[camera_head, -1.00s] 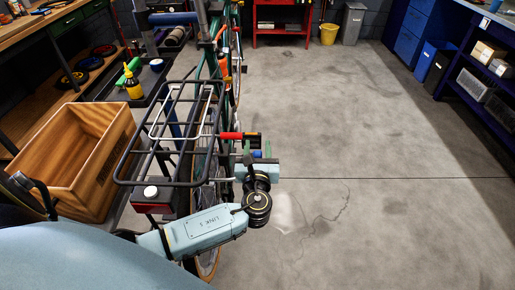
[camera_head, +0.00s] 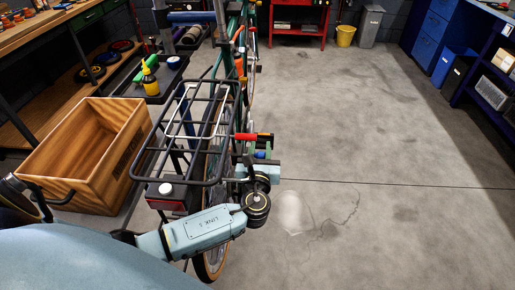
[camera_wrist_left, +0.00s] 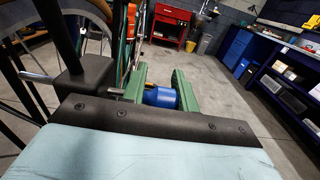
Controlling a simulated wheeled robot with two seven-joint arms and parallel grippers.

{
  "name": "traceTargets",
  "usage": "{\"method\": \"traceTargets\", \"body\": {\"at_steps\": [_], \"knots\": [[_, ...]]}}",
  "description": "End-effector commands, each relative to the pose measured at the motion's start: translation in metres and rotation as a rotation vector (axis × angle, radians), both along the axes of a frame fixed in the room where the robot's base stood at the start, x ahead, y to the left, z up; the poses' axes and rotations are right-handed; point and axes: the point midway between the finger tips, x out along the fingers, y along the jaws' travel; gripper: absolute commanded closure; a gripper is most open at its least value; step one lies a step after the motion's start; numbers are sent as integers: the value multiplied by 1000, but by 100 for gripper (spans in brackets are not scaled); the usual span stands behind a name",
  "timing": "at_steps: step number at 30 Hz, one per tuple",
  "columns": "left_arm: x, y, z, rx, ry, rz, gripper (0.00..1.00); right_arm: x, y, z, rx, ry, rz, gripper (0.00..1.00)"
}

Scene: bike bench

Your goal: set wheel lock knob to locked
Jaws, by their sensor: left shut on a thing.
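A blue knob (camera_wrist_left: 162,97), taken to be the wheel lock knob, sits between the two green fingers of my left gripper (camera_wrist_left: 159,78) in the left wrist view. The fingers are shut on it. In the head view my left gripper (camera_head: 262,152) is beside the rear wheel of the bike, and only a small bit of the blue knob (camera_head: 259,155) shows. A red handle (camera_head: 245,136) is just above it. The knob's lock marking cannot be read. My right gripper is not in view.
The bike's black rear rack (camera_head: 190,130) is close to the left of my gripper. A wooden crate (camera_head: 70,165) stands further left. A yellow bottle (camera_head: 150,80) stands on a dark tray behind. The grey floor to the right is clear.

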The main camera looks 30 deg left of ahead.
Motion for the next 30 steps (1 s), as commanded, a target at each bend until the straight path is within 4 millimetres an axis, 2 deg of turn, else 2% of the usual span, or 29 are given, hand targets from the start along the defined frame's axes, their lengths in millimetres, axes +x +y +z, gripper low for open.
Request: {"method": "traceTargets", "body": {"at_steps": [2,3,6,13,19,23,30], "knots": [[0,-1,0,0,-1,-3,100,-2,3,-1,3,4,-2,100],[0,-1,0,0,-1,-2,69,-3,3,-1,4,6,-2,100],[0,0,0,0,-1,-1,56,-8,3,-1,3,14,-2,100],[0,1,0,1,0,1,55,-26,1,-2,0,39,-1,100],[-11,-5,0,0,1,0,55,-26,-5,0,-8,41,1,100],[-32,-16,0,-1,3,-1,55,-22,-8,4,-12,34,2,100],[-81,-41,0,-2,2,0,55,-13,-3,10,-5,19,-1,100]]}}
